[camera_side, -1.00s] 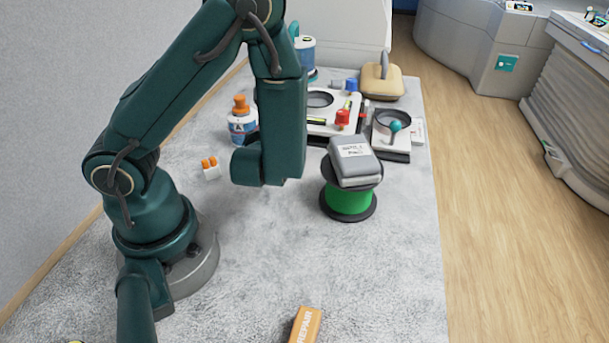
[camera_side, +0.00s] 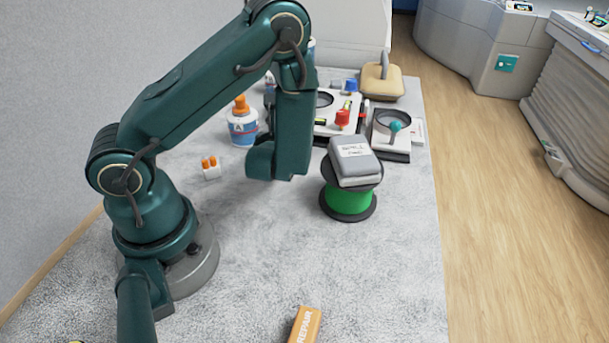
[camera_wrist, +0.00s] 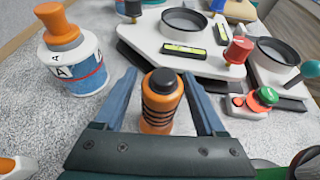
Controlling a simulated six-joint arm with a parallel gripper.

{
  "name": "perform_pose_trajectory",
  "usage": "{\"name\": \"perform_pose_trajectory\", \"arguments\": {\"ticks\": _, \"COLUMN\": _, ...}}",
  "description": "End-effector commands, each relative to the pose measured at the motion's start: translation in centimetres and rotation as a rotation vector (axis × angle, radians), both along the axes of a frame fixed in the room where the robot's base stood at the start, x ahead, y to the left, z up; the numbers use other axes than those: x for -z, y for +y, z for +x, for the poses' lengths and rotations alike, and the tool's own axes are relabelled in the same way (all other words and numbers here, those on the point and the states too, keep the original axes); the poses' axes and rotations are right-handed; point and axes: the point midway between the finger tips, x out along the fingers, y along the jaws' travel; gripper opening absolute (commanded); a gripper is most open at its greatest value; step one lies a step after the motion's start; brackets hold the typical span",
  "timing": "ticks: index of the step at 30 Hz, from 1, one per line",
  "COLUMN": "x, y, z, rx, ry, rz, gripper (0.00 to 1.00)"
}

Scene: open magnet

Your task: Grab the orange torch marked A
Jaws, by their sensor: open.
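An orange cylinder with a black cap and dark rings (camera_wrist: 160,105), the torch by its look, stands upright in the wrist view; I see no letter on it. My gripper (camera_wrist: 159,74) is open, with one blue-grey finger on each side of the torch. I cannot tell whether either finger touches it. In the side view my arm hides both gripper and torch. A white and blue bottle with an orange cap (camera_wrist: 76,68) bears a letter A and stands left of the gripper; it also shows in the side view (camera_side: 243,130).
A white panel (camera_wrist: 150,38) with a black ring, vials and a red knob lies just beyond the torch. A red and green button box (camera_wrist: 255,102) sits to the right. A green spool (camera_side: 348,200) with a grey case on top stands right of my arm.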

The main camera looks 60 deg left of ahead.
Motion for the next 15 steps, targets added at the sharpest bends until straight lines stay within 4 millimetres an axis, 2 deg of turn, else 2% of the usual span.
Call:
{"name": "perform_pose_trajectory", "arguments": {"ticks": 2, "x": -0.01, "y": -0.01, "z": -0.01, "rx": 0.000, "ry": 0.000, "rz": 0.000, "gripper": 0.72}}
{"name": "perform_pose_trajectory", "arguments": {"ticks": 3, "x": -0.01, "y": -0.01, "z": -0.01, "rx": 0.000, "ry": 0.000, "rz": 0.000, "gripper": 0.65}}
{"name": "perform_pose_trajectory", "arguments": {"ticks": 8, "x": -0.01, "y": -0.02, "z": -0.02, "rx": 0.000, "ry": 0.000, "rz": 0.000, "gripper": 0.04}}
{"name": "perform_pose_trajectory", "arguments": {"ticks": 9, "x": -0.01, "y": -0.02, "z": -0.02, "rx": 0.000, "ry": 0.000, "rz": 0.000, "gripper": 0.00}}
{"name": "perform_pose_trajectory", "arguments": {"ticks": 15, "x": -0.02, "y": -0.03, "z": -0.02, "rx": 0.000, "ry": 0.000, "rz": 0.000, "gripper": 0.00}}
